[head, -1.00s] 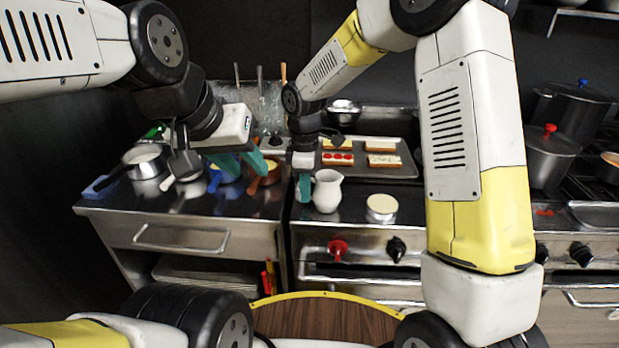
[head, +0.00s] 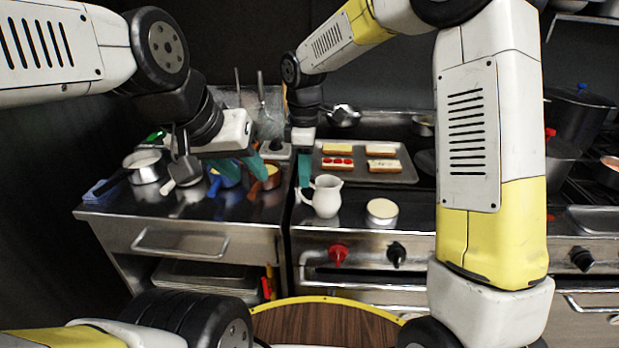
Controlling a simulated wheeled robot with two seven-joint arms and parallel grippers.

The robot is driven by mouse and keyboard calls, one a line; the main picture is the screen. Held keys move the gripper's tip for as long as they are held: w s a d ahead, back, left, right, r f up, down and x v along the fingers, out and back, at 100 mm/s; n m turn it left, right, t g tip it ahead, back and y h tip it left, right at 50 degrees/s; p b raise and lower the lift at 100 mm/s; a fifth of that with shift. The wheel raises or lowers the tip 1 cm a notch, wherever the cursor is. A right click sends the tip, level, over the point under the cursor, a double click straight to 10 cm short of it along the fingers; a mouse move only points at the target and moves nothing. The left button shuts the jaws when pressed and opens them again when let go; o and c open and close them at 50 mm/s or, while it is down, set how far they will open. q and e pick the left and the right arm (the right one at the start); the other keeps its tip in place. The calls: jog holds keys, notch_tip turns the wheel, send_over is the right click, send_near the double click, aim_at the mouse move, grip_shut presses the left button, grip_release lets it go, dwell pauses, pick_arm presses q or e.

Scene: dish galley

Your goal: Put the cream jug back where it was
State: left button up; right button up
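The cream jug (head: 326,197) is white and stands upright on the steel stove top, left of a round pale-topped tin (head: 382,212). Its handle side faces left. My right gripper (head: 304,184) points down just left of the jug, with its teal fingers seen edge-on beside and above the handle. I cannot tell the gap between these fingers or whether they touch the handle. My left gripper (head: 243,172) is over the left counter, its teal fingers apart with nothing seen between them, above the small blue and copper pans.
A tray (head: 398,176) with several topped slices lies behind the jug. A blue pan (head: 224,178), a copper pan (head: 268,180) and a steel saucepan (head: 147,168) crowd the left counter. Large pots stand at the right. Stove top is clear between jug and tin.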

notch_tip(320, 180, up, 5)
jog(key=shift+s+d+r, duration=0.1)
jog(key=shift+d+r, duration=0.1)
jog(key=s+d+r+m+t+y, duration=0.1)
jog(key=s+d+r+m+t, duration=0.2)
jog(key=s+d+m, duration=0.5)
jog(key=s+d+r+m+t+y, duration=0.1)
jog(key=s+d+r+m+t, duration=0.2)
jog(key=s+d+m, duration=0.6)
jog(key=s+d+r, duration=0.1)
jog(key=s+d, duration=0.1)
jog(key=shift+s+d, duration=0.25)
jog(key=shift+d, duration=0.15)
